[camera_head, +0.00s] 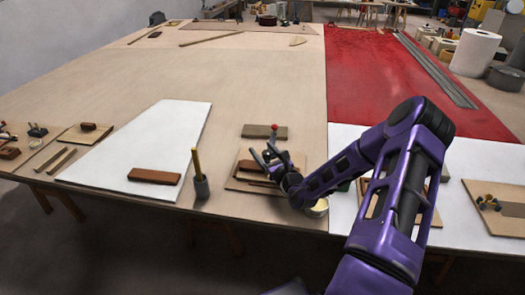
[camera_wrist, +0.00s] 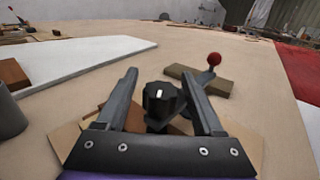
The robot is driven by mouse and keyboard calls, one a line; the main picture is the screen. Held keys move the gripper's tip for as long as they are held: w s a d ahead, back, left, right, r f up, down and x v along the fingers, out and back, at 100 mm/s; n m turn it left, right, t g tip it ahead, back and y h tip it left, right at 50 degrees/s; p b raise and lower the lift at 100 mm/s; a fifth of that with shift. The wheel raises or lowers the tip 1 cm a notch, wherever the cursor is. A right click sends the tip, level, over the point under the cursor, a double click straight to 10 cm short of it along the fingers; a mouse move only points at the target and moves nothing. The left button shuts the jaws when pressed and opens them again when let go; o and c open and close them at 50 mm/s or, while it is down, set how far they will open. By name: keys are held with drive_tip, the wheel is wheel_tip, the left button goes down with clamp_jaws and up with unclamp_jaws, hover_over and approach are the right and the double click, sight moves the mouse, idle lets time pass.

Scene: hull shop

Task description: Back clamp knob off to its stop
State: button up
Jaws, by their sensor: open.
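The clamp knob (camera_wrist: 159,98) is black and ribbed, with a white mark on its face, in the middle of the wrist view. My gripper (camera_wrist: 159,76) is open, with one finger to the left of the knob and one to the right. Gaps show between the knob and both fingers, and nothing is held. In the head view my gripper (camera_head: 263,153) is low over a small wooden board (camera_head: 236,184) near the table's front edge. I cannot make out the knob clearly there. The clamp's lower parts are partly hidden in the wrist view.
A grey cup with a yellow-handled tool (camera_head: 201,186) and a brown block (camera_head: 154,175) are to the left. A round pot (camera_head: 319,209) is by my wrist.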

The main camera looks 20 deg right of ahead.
drive_tip(key=shift+w, duration=0.35)
clamp_jaws()
